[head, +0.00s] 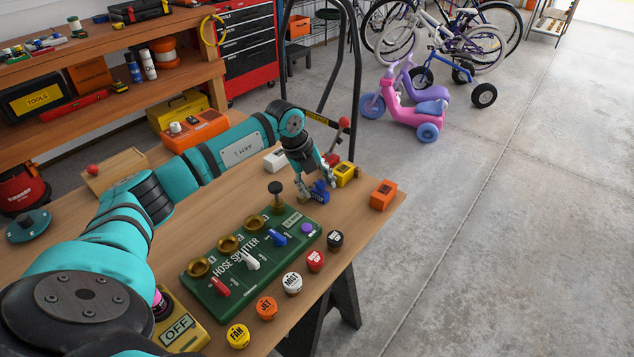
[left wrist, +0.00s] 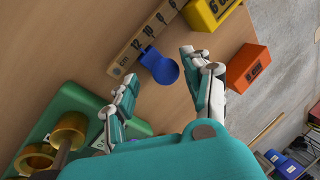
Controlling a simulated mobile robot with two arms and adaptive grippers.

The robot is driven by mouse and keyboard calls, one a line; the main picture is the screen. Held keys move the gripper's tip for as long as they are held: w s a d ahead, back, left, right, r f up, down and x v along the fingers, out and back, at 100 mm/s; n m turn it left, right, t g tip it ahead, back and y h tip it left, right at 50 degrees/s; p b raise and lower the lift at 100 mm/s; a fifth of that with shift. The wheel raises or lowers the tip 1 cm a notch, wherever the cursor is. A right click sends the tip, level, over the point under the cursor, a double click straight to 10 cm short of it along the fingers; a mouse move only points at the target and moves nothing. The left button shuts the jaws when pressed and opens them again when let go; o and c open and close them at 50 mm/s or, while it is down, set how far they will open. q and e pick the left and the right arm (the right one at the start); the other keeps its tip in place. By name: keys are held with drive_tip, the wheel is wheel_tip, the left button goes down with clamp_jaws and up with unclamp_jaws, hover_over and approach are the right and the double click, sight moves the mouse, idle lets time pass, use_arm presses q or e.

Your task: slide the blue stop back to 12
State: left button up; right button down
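The blue stop (left wrist: 162,66) has a round knob and a narrow neck that meets a wooden scale (left wrist: 119,64) with printed numbers. In the left wrist view the neck is near the 12 and 10 marks; I cannot tell the exact mark. In the head view the stop (head: 319,191) sits under my left gripper (head: 318,179). My left gripper (left wrist: 161,76) is open, with one finger on each side of the knob, and gaps show between fingers and knob. My right gripper is not in view.
A green hose splitter board (head: 252,250) with brass rings and switches lies close by. A yellow block (head: 347,174), an orange block (head: 383,195) and a white block (head: 275,160) stand around the gripper. Several round caps line the table's front edge.

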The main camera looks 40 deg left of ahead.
use_arm(q)
drive_tip(key=shift+w+r, duration=0.1)
drive_tip(key=shift+r, duration=0.05)
drive_tip(key=v, duration=1.1)
drive_tip(key=shift+s+r, duration=0.25)
drive_tip(key=shift+r, duration=0.05)
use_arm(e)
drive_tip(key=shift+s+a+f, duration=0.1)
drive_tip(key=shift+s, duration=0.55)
use_arm(q)
drive_tip(key=shift+a, duration=0.1)
